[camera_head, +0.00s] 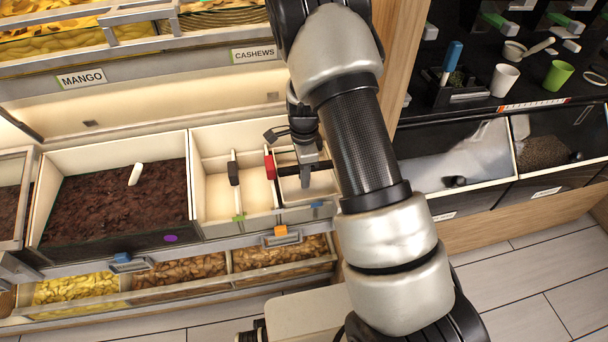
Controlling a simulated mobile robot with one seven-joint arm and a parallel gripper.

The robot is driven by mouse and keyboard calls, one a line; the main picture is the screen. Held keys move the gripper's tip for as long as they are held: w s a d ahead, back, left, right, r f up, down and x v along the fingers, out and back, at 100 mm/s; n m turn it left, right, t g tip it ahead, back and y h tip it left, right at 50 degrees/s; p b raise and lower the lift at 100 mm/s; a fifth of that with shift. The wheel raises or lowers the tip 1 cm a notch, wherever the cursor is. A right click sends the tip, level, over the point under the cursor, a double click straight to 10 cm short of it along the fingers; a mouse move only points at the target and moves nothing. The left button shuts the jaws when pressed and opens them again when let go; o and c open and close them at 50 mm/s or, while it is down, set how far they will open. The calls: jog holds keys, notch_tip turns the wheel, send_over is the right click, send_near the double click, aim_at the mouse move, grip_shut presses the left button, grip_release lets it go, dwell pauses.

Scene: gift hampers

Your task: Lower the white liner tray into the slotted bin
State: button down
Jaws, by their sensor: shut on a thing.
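The slotted bin (213,150) is a cream-walled bin with upright dividers, right of the dark brown bin. My gripper (304,169) reaches down into its right part, beneath my arm. It is shut on a pale, box-like piece that appears to be the white liner tray (320,186). The tray sits low, among the bin's walls; my arm and gripper cover part of it. I cannot tell whether it touches the bin floor. A red grip (270,167) and a black grip (234,173) top the pale uprights to the left.
A bin of dark brown pieces (118,205) with a white scoop (135,174) stands at left. Lower bins of dried food (190,267) run below. Blue and orange clips (281,231) line the front rail. A dark counter with cups (505,80) stands at right.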

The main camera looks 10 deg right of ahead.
jog(key=shift+f, duration=0.35)
dwell(0.5)
grip_release()
dwell(0.5)
jog(key=shift+r, duration=0.15)
dwell(0.7)
jog(key=shift+r+p, duration=3.25)
jog(key=shift+r, duration=1.15)
